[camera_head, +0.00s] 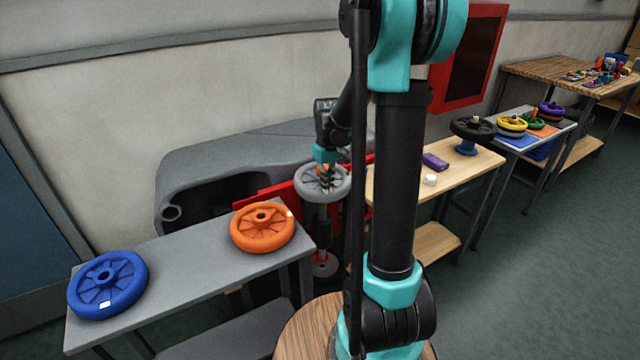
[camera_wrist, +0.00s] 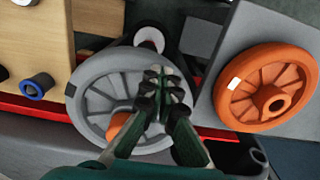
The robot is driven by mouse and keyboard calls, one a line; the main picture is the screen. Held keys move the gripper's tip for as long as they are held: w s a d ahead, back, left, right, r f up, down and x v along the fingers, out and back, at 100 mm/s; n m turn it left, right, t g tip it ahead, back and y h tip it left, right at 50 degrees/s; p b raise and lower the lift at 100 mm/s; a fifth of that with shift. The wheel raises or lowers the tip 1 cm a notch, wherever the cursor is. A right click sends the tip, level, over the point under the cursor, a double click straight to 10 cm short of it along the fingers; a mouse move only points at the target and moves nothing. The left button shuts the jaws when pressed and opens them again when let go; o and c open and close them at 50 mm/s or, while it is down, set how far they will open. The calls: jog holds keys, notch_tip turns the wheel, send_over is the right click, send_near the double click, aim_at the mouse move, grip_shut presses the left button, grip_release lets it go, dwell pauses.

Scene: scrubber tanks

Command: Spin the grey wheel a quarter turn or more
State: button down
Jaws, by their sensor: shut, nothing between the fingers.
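The grey wheel (camera_head: 312,182) lies roughly flat on top of a post at the red-framed machine, in the middle of the head view. It has spokes and an orange knob on it; in the wrist view the grey wheel (camera_wrist: 92,120) fills the left centre and the orange knob (camera_wrist: 118,124) shows beside my fingers. My gripper (camera_head: 327,184) is over the wheel, with its fingers pointing down. In the wrist view my gripper (camera_wrist: 158,72) is shut and empty, its fingertips close together over the wheel. I cannot tell whether the fingers touch the wheel or knob.
An orange wheel (camera_head: 262,227) and a blue wheel (camera_head: 107,284) lie on the grey bench (camera_head: 195,265) at left. A wooden table (camera_head: 460,165) stands at right with a black wheel (camera_head: 473,129) and a purple block (camera_head: 435,161). A dark grey tank (camera_head: 230,150) stands behind.

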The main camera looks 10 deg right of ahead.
aim_at(341, 187)
jog(key=shift+d, duration=0.5)
jog(key=shift+w+d, duration=0.15)
jog(key=shift+d, duration=0.9)
jog(key=shift+w+d, duration=0.25)
jog(key=shift+d, duration=0.3)
jog(key=shift+w+d, duration=0.2)
jog(key=shift+d, duration=0.3)
jog(key=shift+r, duration=3.5)
